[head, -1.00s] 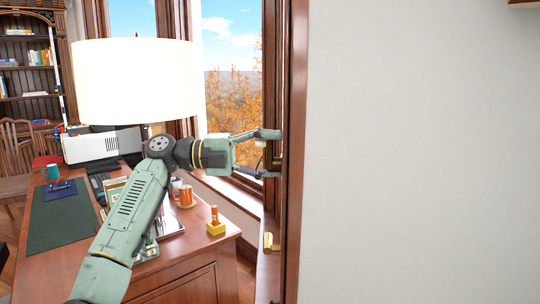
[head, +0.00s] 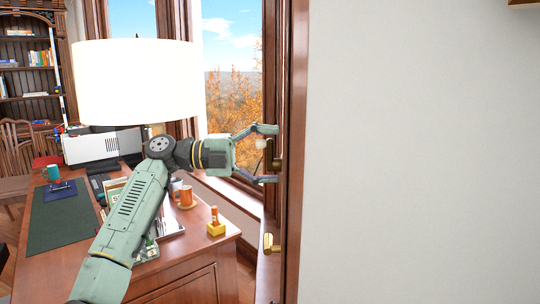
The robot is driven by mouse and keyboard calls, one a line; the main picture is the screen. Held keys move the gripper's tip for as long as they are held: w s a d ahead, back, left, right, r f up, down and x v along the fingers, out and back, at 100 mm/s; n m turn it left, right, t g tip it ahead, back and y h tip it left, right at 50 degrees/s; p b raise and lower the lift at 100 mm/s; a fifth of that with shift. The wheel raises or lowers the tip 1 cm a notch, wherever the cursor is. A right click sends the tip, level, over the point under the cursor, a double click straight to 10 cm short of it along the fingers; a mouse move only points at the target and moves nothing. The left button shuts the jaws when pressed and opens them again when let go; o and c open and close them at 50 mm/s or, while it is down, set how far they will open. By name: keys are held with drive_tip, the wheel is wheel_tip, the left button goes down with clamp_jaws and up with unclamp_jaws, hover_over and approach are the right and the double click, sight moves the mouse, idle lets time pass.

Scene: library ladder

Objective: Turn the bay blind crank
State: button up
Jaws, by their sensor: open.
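The bay blind crank (head: 272,158) is a dark bronze arm on the wooden window frame, with a small pale knob (head: 261,143) at its upper end. My gripper (head: 267,154) is open in the head view, its fingers pointing right at the frame. One finger is above the knob and the other below it, so the knob and crank show between them. I cannot tell whether either finger touches the crank.
A brass handle (head: 268,243) is lower on the same frame. A blank wall (head: 420,160) fills the right.

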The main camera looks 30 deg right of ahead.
drive_tip(key=v, duration=1.2)
drive_tip(key=shift+f, duration=0.1)
idle(0.4)
